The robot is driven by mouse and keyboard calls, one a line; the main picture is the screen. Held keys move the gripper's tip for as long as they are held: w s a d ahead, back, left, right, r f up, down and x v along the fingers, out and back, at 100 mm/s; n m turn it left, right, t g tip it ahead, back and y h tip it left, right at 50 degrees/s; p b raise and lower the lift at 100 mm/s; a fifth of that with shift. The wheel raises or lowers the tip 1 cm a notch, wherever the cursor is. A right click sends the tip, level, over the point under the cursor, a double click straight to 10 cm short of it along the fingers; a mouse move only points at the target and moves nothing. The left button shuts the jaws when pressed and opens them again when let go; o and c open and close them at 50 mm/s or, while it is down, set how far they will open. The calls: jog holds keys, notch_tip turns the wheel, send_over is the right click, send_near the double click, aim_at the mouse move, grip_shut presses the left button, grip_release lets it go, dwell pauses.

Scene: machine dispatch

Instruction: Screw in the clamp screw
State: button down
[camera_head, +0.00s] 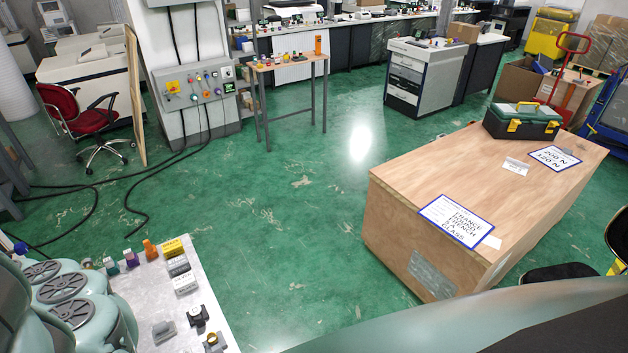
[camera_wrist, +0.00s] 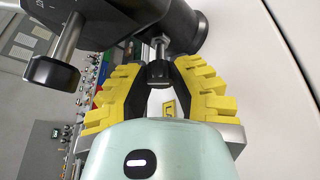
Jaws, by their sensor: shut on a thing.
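In the wrist view, a black-headed screw with a bright metal shank (camera_wrist: 158,74) sits between the yellow stepped fingers of my gripper (camera_wrist: 159,76); I take it to be the clamp screw. My gripper is shut on its head. The shank runs up into a dark cylindrical body (camera_wrist: 183,25). A second black head on a metal rod (camera_wrist: 52,73) shows at the upper left, apart from my fingers. The exact finger contact and the screw's depth in the body are hard to see. The head view shows neither my gripper nor this screw clearly.
A pale panel (camera_wrist: 270,60) stands close on the right in the wrist view. In the head view, a light table (camera_head: 215,335) holds several small coloured parts. A wooden crate (camera_head: 400,215) with a green toolbox (camera_head: 522,122) stands at right. Green floor (camera_head: 300,220) between them is clear.

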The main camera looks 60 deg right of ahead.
jog(key=shift+w+d+f+m+g+y+b, duration=0.15)
jog(key=shift+m+g+y+b, duration=0.25)
jog(key=shift+m+b, duration=0.65)
jog(key=c, duration=0.7)
grip_release()
jog(key=shift+c, duration=0.2)
